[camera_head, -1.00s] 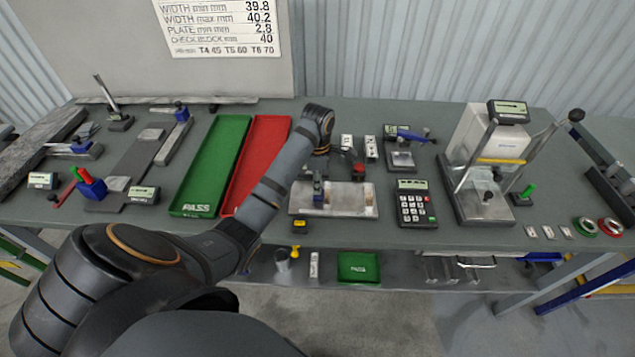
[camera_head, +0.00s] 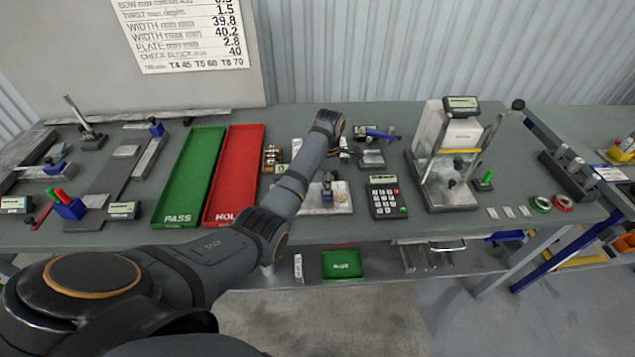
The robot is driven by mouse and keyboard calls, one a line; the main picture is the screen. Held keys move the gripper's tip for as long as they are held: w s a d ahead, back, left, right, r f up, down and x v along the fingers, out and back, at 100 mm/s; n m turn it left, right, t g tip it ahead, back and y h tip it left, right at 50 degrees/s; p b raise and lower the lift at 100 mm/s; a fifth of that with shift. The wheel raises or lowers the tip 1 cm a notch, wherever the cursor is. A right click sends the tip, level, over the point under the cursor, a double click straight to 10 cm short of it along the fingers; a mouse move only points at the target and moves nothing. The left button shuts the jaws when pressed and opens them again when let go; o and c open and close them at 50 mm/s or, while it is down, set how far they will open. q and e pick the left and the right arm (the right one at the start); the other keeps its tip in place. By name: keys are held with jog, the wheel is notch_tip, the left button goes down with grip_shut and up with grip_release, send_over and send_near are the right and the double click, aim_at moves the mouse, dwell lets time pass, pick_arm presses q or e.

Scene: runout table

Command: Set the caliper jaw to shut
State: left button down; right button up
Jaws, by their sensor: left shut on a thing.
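The caliper appears to be the small device on a pale plate (camera_head: 342,203) at the middle of the bench front. Its dark, blue-marked jaw (camera_head: 327,192) stands upright on the plate, close to the silver part at its right; I cannot tell whether they touch. My left gripper (camera_head: 327,178) reaches down from above and is shut on this jaw. My forearm and wrist hide the plate's left and back parts and most of the fingers. My right gripper is out of view.
A green PASS tray (camera_head: 188,180) and a red tray (camera_head: 232,180) lie left of my arm. A calculator-like keypad (camera_head: 386,197) lies just right of the plate. Behind it is a small stand (camera_head: 371,158) with a blue-handled tool. A taller gauge (camera_head: 450,165) stands further right.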

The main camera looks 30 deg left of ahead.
pick_arm(q)
jog(key=shift+d, duration=0.15)
jog(key=c, duration=1.5)
grip_release()
jog(key=shift+w, duration=0.1)
jog(key=o, duration=0.3)
jog(key=shift+d, duration=0.15)
jog(key=shift+o, duration=0.2)
jog(key=shift+r, duration=0.1)
notch_tip(320, 180, up, 7)
jog(key=shift+r, duration=0.2)
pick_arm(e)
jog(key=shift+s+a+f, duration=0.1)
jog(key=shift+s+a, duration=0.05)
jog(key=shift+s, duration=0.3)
